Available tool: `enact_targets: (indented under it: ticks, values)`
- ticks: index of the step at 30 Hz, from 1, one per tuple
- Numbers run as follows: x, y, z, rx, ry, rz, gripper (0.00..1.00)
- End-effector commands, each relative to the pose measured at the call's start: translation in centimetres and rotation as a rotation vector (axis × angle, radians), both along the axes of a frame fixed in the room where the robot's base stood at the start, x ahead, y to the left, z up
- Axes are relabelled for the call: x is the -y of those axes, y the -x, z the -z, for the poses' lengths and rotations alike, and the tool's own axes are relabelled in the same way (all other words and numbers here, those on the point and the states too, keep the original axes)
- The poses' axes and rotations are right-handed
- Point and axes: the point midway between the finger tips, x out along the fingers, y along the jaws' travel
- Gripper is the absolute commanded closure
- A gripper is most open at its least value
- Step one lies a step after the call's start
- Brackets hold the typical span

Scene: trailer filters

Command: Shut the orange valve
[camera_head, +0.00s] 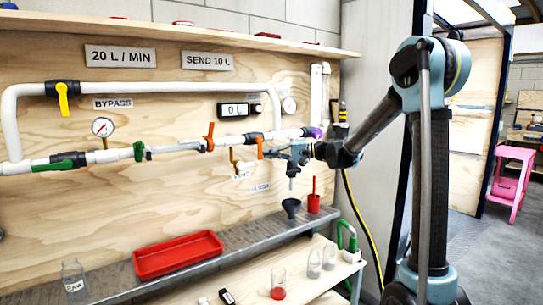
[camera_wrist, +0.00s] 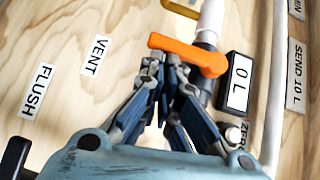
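The orange valve handle (camera_head: 260,147) hangs down from the white pipe at the middle right of the board. In the wrist view its orange lever (camera_wrist: 188,52) sticks out sideways, across the line of the white pipe (camera_wrist: 211,22). My gripper (camera_head: 296,152) is just right of this handle in the head view. In the wrist view the fingertips (camera_wrist: 162,62) are drawn together close to the lever's free end, with nothing seen between them. I cannot tell whether they touch the lever. A second orange handle (camera_head: 209,137) stands on the pipe farther left.
A "0 L" display (camera_head: 238,110) sits just above the pipe; it also shows in the wrist view (camera_wrist: 238,84).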

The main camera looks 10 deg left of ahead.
Motion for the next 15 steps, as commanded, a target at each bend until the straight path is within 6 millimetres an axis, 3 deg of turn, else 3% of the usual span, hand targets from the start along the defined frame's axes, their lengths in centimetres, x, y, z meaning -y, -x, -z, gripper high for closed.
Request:
enact_targets:
  ticks: [9,15]
  values:
    - [2.0,-1.9,0.2,-0.002,-0.001,-0.007,1.00]
    - [5.9,-2.2,0.1,-0.002,-0.001,-0.005,1.00]
